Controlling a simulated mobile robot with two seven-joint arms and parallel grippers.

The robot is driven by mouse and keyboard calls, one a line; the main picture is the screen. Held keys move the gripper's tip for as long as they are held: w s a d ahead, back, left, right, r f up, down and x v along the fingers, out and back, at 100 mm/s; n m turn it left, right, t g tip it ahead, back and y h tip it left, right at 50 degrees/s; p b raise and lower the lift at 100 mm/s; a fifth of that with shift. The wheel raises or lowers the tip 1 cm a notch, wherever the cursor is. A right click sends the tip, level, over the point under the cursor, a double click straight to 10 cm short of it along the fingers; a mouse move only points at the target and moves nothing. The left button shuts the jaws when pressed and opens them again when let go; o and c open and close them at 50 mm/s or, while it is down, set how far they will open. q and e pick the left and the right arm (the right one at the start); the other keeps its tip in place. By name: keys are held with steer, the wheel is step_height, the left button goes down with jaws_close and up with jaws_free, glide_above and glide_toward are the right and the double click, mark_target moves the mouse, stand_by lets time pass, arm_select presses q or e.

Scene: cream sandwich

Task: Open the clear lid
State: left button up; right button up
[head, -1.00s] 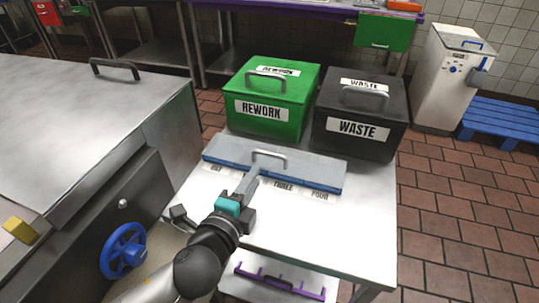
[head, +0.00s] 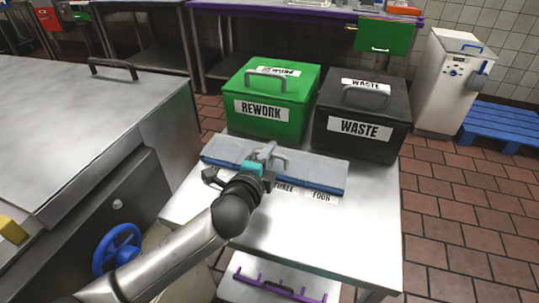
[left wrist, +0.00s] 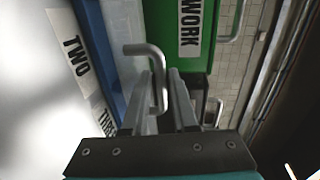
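The clear lid (head: 225,150) lies flat and closed over a long shallow blue-edged tray (head: 320,186) on the steel table. A grey bar handle (head: 281,160) rises from its middle. The handle also shows in the left wrist view (left wrist: 155,60). My left gripper (head: 268,152) is at the handle, its fingers pointing away from me. In the left wrist view the two fingers (left wrist: 170,95) stand apart, with the handle bar at the left finger. I cannot tell whether the bar is fully between them. My right gripper is not in view.
A green REWORK bin (head: 272,100) and a black WASTE bin (head: 360,115) stand just behind the lid. Labels (head: 320,197) lie along the tray's front. The table's front right (head: 340,235) is clear. A steel counter (head: 90,110) stands at left.

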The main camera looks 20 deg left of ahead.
arm_select(q)
steer(key=shift+c, duration=0.4)
jaws_close()
stand_by(1.0)
